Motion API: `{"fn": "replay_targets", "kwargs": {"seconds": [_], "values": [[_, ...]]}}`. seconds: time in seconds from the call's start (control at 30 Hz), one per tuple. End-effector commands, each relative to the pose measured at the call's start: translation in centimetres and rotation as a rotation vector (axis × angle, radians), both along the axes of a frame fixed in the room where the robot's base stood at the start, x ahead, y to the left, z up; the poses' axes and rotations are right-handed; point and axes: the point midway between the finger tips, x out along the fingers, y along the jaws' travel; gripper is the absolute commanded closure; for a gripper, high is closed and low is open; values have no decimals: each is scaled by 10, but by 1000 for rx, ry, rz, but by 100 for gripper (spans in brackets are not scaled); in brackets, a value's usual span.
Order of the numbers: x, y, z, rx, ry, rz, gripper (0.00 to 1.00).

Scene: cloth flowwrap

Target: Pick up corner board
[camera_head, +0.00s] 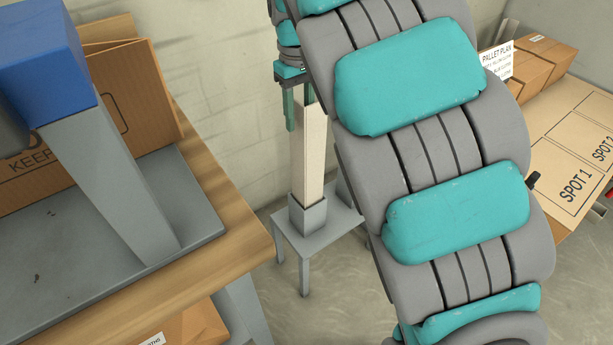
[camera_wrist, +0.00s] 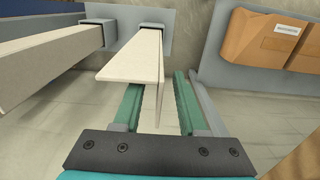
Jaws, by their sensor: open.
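The corner board (camera_head: 312,155) is a tall cream strip standing upright in a grey socket on a small grey stand (camera_head: 325,235). In the wrist view the corner board (camera_wrist: 132,58) shows an L-shaped section, with its far end in the socket. My gripper (camera_head: 298,108) is at the board's upper part. In the wrist view my gripper (camera_wrist: 157,88) is open, with one green finger on each side of the board. Whether either finger touches it I cannot tell. My arm covers part of the stand in the head view.
Another long pale piece (camera_wrist: 45,57) ends in a second socket, left of the board in the wrist view. A wooden table (camera_head: 190,270) with an open carton (camera_head: 130,85) is at left. Boxes (camera_head: 535,60) and a board marked SPOT 1 (camera_head: 560,180) are at right.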

Motion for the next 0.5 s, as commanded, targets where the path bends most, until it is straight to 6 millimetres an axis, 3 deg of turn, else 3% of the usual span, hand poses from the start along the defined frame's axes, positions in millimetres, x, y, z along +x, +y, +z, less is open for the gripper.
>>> {"fn": "replay_targets", "kwargs": {"seconds": [0.23, 0.5], "values": [[0, 0, -34, -2, 5, 0, 59], [0, 0, -39, 0, 2, 0, 59]]}}
